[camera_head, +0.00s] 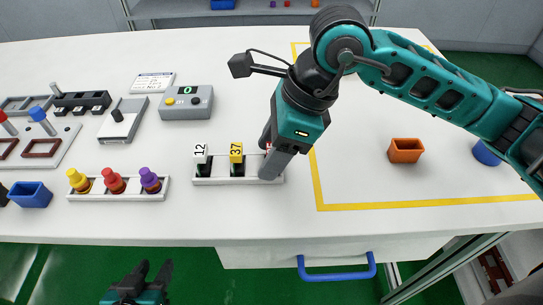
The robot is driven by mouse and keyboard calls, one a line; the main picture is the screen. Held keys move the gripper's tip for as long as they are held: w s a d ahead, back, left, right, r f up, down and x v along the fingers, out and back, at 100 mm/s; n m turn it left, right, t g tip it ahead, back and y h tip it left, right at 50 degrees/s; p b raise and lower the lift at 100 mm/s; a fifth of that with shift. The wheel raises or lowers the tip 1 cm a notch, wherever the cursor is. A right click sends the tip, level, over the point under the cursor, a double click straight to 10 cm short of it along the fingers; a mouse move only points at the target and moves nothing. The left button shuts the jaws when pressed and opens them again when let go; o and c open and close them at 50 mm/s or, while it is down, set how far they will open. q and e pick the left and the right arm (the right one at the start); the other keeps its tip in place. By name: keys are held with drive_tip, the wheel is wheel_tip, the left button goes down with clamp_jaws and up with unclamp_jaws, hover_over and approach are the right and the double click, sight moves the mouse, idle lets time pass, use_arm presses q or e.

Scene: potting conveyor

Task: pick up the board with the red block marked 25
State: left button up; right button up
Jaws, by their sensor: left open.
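A white tray (212,181) near the table's front edge holds a row of small boards with coloured blocks. One has a white block marked 12 (200,150), and one has a yellow block marked 37 (236,150). At the right end a bit of a red block (268,147) shows; its number and board are mostly hidden by my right gripper (270,172). My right gripper points down at that end; I cannot tell whether its fingers are shut on the board. My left gripper (153,264) is open and empty, low in front of the table.
A rack (118,196) with yellow, red and purple knobs stands left of the tray. A grey device with a green display (187,102) is behind. An orange bin (405,151) sits inside a yellow taped outline at right. A blue handle (338,276) is below the table edge.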

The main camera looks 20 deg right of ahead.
drive_tip(key=c, duration=0.7)
use_arm(q)
drive_tip(key=a+r+p, duration=0.1)
drive_tip(key=p, duration=0.2)
drive_tip(key=shift+s+r, duration=0.1)
drive_tip(key=shift+s, duration=0.3)
use_arm(e)
wheel_tip(320, 180, up, 20)
